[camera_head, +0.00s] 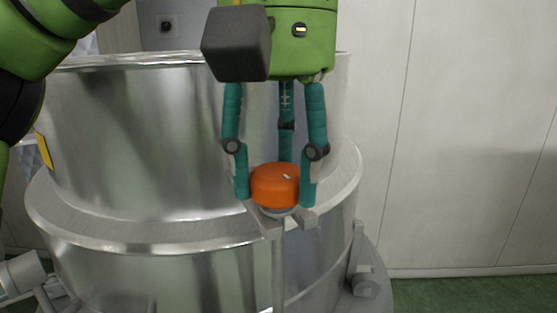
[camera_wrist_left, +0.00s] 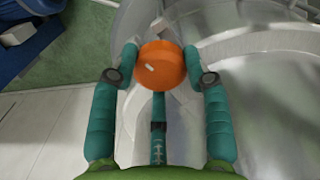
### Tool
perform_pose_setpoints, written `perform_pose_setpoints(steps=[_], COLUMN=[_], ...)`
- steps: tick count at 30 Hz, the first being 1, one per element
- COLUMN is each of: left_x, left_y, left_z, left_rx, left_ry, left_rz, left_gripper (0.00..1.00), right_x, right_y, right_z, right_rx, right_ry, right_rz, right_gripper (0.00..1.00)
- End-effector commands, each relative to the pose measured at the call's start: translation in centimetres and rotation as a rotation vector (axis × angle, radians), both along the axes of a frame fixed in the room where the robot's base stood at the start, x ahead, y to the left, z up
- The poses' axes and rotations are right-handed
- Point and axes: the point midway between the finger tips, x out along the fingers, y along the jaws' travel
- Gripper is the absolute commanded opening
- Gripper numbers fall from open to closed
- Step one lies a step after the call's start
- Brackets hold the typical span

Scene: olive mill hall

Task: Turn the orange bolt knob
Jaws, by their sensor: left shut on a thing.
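The orange bolt knob (camera_head: 275,186) sits on a bracket at the rim step of a large steel vessel (camera_head: 140,140). It has a small white mark on its top. My left gripper (camera_head: 276,190) comes down from above with its teal fingers shut around the knob, on its left and right sides, with a third finger behind. The left wrist view shows the orange knob (camera_wrist_left: 160,65) between the fingertips of the left gripper (camera_wrist_left: 160,68). My right gripper is in neither view.
A pale panelled wall (camera_head: 470,130) stands to the right and behind the vessel. Green floor (camera_head: 470,291) is free at the lower right. A blue object (camera_wrist_left: 30,40) lies at the upper left of the left wrist view. A metal fitting (camera_head: 365,275) sticks out at the vessel's right side.

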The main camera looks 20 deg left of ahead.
Motion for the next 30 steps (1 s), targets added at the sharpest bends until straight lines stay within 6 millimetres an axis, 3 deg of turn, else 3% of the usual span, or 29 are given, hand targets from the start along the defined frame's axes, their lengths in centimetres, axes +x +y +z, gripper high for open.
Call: perform_pose_setpoints(steps=[30], left_x=[-0.06], left_y=[0.09], left_z=[-0.39], left_rx=[0.010], left_ry=[0.005], left_rz=[0.912], left_gripper=[0.15], right_x=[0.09], right_y=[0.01], right_z=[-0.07], right_rx=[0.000], right_ry=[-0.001], right_rz=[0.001], right_gripper=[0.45])
